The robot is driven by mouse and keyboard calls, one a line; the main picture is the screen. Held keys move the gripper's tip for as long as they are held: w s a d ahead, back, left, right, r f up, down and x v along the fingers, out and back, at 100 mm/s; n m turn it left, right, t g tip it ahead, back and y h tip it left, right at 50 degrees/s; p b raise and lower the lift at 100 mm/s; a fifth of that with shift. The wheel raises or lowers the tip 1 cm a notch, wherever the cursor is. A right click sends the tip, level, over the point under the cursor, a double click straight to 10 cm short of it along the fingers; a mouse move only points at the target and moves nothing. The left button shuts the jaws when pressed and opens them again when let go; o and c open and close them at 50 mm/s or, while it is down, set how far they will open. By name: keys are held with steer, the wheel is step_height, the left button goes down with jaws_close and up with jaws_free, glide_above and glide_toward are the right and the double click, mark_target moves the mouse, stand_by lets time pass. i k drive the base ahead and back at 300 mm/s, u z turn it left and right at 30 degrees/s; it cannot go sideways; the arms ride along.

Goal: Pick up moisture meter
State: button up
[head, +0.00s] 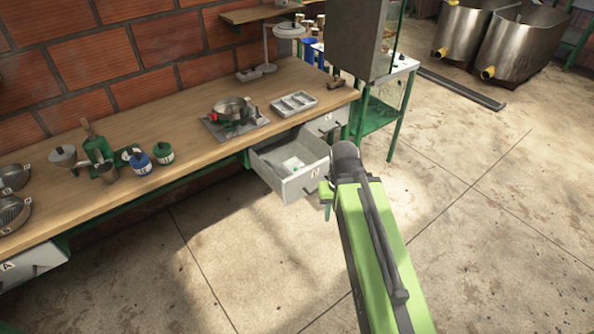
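An open grey drawer (300,189) sticks out below the wooden workbench. A small white thing with a green mark (292,163) lies inside it; it may be the moisture meter, but it is too small to tell. My green arm reaches up from the bottom right. My gripper (326,196) shows only in part, just in front of the drawer's right side and apart from the white thing. Its fingers are mostly hidden by the arm, so their opening does not show.
The workbench (190,103) runs along a brick wall. It bears a pot on a plate (232,112), a divided tray (293,104), jars (162,153) and a lamp (268,52). A green-legged stand (387,100) is right of the bench. The floor (480,210) is clear.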

mark_target(288, 166)
steer(key=z, duration=0.9)
steer(key=i, duration=0.75)
steer(key=u, duration=2.6)
steer(key=i, duration=1.05)
